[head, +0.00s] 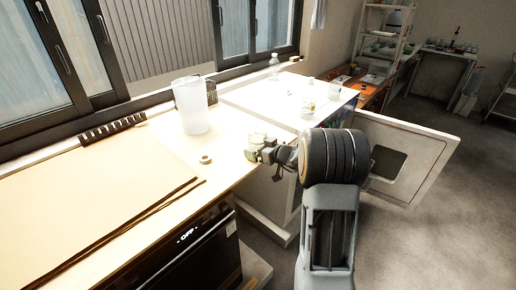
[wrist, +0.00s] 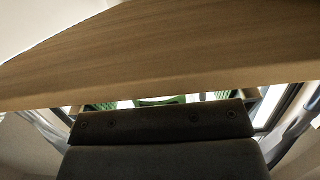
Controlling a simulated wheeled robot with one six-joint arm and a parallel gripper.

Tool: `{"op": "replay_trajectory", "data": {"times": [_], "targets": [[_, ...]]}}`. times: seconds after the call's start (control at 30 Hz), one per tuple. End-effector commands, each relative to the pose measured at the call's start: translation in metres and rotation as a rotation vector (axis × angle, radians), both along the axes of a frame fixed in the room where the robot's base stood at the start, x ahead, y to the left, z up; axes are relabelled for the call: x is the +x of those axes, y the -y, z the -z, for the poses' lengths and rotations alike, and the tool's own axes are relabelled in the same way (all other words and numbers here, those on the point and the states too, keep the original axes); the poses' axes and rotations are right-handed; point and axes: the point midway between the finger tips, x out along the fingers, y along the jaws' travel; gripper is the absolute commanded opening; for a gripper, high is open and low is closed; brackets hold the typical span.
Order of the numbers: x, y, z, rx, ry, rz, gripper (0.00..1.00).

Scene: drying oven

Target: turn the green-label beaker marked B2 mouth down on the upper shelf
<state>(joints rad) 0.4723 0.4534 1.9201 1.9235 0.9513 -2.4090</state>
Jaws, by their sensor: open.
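A small clear beaker (head: 258,140) with a greenish tint shows at the right edge of the wooden counter in the head view. Its marking is too small to read. My gripper (head: 266,155) is open right at this beaker, and I cannot tell whether they touch. In the wrist view the gripper's dark body fills the bottom, and a green patch (wrist: 162,101) shows in a narrow gap; I cannot tell whether it is a label or part of the gripper. The white oven's door (head: 420,150) stands open to the right. The upper shelf is hidden behind my arm.
The counter (head: 120,170) carries a tall translucent container (head: 192,106), a tape roll (head: 206,160) and a black rack (head: 112,130). More glassware (head: 307,109) stands on the white top beyond. A wooden edge (wrist: 160,55) spans the wrist view close to the gripper.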

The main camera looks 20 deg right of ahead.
Motion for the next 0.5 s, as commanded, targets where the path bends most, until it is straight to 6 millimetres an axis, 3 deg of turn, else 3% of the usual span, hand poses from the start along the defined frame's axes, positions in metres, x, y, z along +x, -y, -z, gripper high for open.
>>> {"op": "replay_trajectory", "data": {"times": [0.5], "targets": [[-0.085,0.040,-0.020,-0.001,0.003,0.006,1.00]]}}
